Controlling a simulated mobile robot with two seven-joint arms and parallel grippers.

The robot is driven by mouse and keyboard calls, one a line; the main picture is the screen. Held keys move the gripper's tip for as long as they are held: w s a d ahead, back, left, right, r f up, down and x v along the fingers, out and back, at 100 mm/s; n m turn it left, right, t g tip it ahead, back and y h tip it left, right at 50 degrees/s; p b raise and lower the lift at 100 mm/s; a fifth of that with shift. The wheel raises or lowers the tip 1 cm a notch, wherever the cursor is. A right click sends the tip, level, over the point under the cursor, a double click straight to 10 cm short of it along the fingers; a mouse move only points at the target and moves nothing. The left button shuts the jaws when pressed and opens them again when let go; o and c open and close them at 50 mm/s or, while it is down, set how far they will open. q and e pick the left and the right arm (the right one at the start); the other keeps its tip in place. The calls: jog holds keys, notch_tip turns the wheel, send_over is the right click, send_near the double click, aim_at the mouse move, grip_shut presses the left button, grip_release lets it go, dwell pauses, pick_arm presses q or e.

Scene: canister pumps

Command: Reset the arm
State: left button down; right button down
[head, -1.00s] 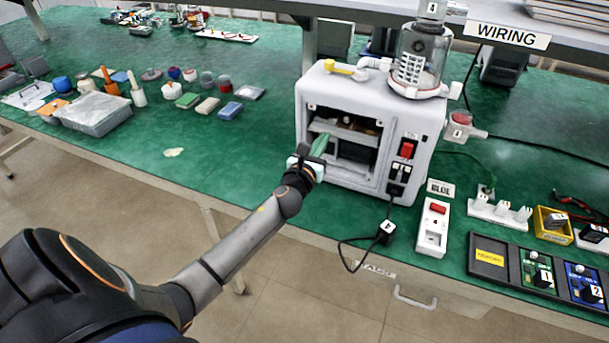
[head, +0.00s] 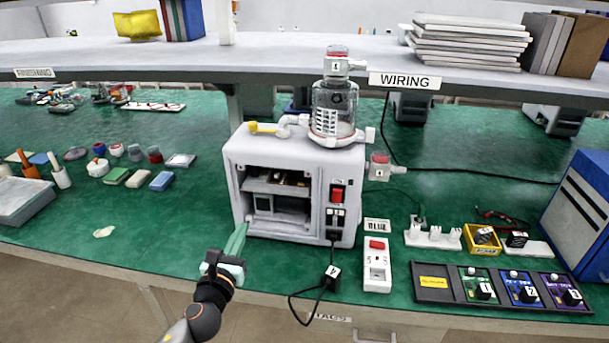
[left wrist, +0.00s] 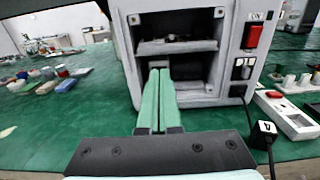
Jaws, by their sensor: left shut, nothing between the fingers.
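My left gripper (head: 238,240) is in front of the white pump machine (head: 290,228), near its lower left front corner and apart from it in the head view. Its green fingers (left wrist: 158,98) are closed together and hold nothing; in the left wrist view they point at the machine's open front bay (left wrist: 180,40). The machine has a red switch (head: 337,193) and a clear canister (head: 334,108) on top. My right gripper is not in view.
A white power strip with a red switch (head: 377,265) lies right of the machine. A black cable with plug (head: 331,279) hangs at the bench's front edge. A module tray (head: 432,295) sits at the right. Small blocks (head: 138,178) lie at the left. A shelf (head: 120,60) crosses above.

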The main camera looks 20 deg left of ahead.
pick_arm(q)
jog(key=s+d+f+n+g+h, duration=0.3)
jog(key=s+d+f+n, duration=0.5)
jog(key=s+f+n, duration=0.3)
jog(key=s+d+f+n+g+h, duration=0.3)
jog(key=s+d+f+n, duration=0.6)
jog(key=n, duration=1.1)
notch_tip(320, 180, down, 3)
jog(key=shift+s+d+f+g, duration=0.15)
jog(key=shift+s+d+g, duration=0.05)
jog(key=shift+s+g, duration=0.85)
